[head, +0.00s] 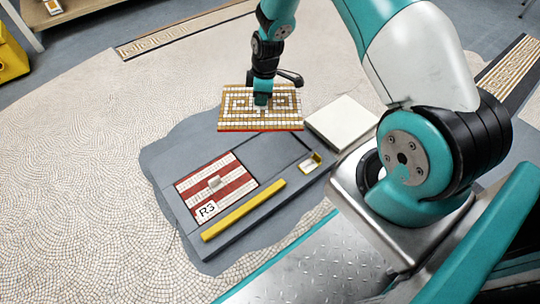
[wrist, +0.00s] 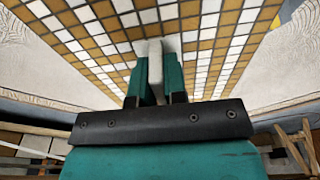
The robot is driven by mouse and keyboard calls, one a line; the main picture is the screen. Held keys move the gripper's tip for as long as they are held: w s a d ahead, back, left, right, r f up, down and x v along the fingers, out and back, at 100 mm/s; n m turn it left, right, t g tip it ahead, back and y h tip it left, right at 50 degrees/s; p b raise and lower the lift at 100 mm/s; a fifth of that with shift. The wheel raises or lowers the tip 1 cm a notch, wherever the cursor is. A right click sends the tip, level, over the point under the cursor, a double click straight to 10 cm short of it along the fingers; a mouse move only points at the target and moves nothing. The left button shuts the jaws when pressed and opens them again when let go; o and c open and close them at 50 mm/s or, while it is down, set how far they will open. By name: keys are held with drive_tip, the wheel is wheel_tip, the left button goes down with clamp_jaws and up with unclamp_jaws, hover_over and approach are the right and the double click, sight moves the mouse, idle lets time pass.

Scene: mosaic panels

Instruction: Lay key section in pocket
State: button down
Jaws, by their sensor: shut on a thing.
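The key section (head: 238,112) is a flat panel of gold and white tiles in a key pattern, with a reddish edge. My gripper (head: 262,102) is shut on a pale grip block at its middle. In the wrist view the green fingers (wrist: 157,80) clasp this white block (wrist: 154,58), with the tiled face (wrist: 100,35) beyond. The panel appears to be held over the far edge of the grey board (head: 163,168). The bare dark pocket (head: 268,152) shows in the board, between the panel and the red-striped section; the panel hides some of the board's far edge.
A red-and-white striped section (head: 235,190) marked R3 lies in the board's left part. A yellow bar (head: 243,211) lies along the near side, with a small yellow-edged holder (head: 311,163) at the right. A pale slab (head: 343,122) stands right of the panel. Mosaic floor surrounds the board.

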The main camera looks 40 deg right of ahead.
drive_tip(key=d+f+n+b, duration=0.1)
drive_tip(key=f+b, duration=0.3)
drive_tip(key=f, duration=0.5)
drive_tip(key=d+f+n+b, duration=0.1)
drive_tip(key=f+n+b, duration=0.3)
drive_tip(key=f, duration=0.5)
drive_tip(key=d+f+n+b, duration=0.2)
drive_tip(key=f+b, duration=0.3)
drive_tip(key=f, duration=0.4)
drive_tip(key=shift+n+g+b, duration=0.3)
drive_tip(key=shift+g+b, duration=0.1)
drive_tip(key=shift+r, duration=0.1)
drive_tip(key=c, duration=1.2)
unclamp_jaws()
drive_tip(key=shift+o, duration=0.2)
